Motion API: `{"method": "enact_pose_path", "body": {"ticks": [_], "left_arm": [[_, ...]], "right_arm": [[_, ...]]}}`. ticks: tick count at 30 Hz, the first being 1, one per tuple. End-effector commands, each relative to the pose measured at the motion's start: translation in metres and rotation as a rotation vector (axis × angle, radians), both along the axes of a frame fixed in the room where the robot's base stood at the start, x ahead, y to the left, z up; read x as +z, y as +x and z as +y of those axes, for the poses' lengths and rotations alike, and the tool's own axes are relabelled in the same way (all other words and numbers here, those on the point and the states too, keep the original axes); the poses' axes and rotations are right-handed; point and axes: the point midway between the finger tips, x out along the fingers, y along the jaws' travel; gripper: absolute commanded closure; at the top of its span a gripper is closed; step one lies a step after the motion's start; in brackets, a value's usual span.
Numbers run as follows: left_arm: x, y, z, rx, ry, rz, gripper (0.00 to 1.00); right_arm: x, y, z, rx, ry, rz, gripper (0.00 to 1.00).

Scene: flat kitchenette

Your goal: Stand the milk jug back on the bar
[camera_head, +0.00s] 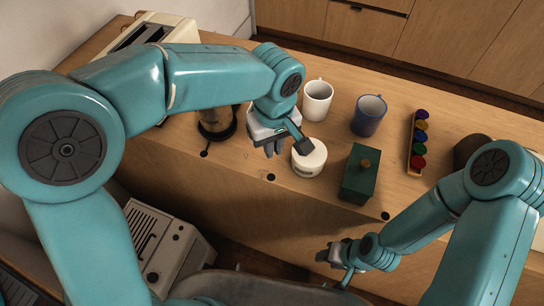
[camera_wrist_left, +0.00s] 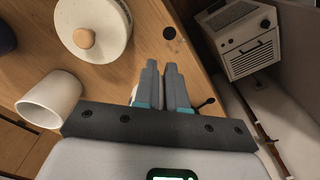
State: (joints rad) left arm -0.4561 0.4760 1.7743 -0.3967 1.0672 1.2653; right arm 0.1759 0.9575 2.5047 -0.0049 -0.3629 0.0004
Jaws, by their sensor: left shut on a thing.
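My left gripper (camera_head: 270,144) hangs over the bar's (camera_head: 245,165) near side, left of the round white canister (camera_head: 308,164). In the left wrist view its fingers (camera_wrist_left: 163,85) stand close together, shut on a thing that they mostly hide. A pale sliver (camera_wrist_left: 134,93) shows beside one finger; I cannot tell what it belongs to. I cannot make out a milk jug for sure in either view. My right gripper (camera_head: 338,257) is low in front of the bar, apart from everything on it; its jaws are too small to read.
A white mug (camera_head: 317,101), blue mug (camera_head: 367,117), green box (camera_head: 357,180), capsule rack (camera_head: 410,158) and brown round thing (camera_head: 470,150) stand to the right. A dark glass pot (camera_head: 217,124) and toaster (camera_head: 150,32) are left. A white machine (camera_head: 165,245) stands below the bar.

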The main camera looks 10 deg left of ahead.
Motion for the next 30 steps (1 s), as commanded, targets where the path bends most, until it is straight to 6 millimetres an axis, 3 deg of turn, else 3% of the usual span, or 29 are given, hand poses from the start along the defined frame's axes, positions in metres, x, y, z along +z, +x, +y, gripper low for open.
{"method": "enact_pose_path", "body": {"ticks": [12, 26, 27, 28, 30], "left_arm": [[-0.051, 0.000, 0.001, 0.002, 0.001, 0.001, 1.00], [-0.059, 0.001, 0.001, 0.002, -0.001, -0.003, 1.00], [-0.058, 0.001, 0.001, 0.002, 0.000, -0.001, 0.77], [-0.058, 0.001, 0.001, 0.002, 0.000, -0.001, 0.67], [-0.058, 0.001, 0.001, 0.002, 0.000, -0.001, 0.64]], "right_arm": [[0.001, 0.000, 0.000, 0.000, 0.000, 0.000, 0.57], [-0.005, 0.000, 0.000, 0.000, 0.000, 0.000, 0.57], [-0.003, 0.000, 0.000, 0.000, 0.000, 0.000, 0.57], [-0.003, 0.000, 0.000, 0.000, 0.000, 0.000, 0.57], [-0.003, 0.000, 0.000, 0.000, 0.000, 0.000, 0.57]]}}
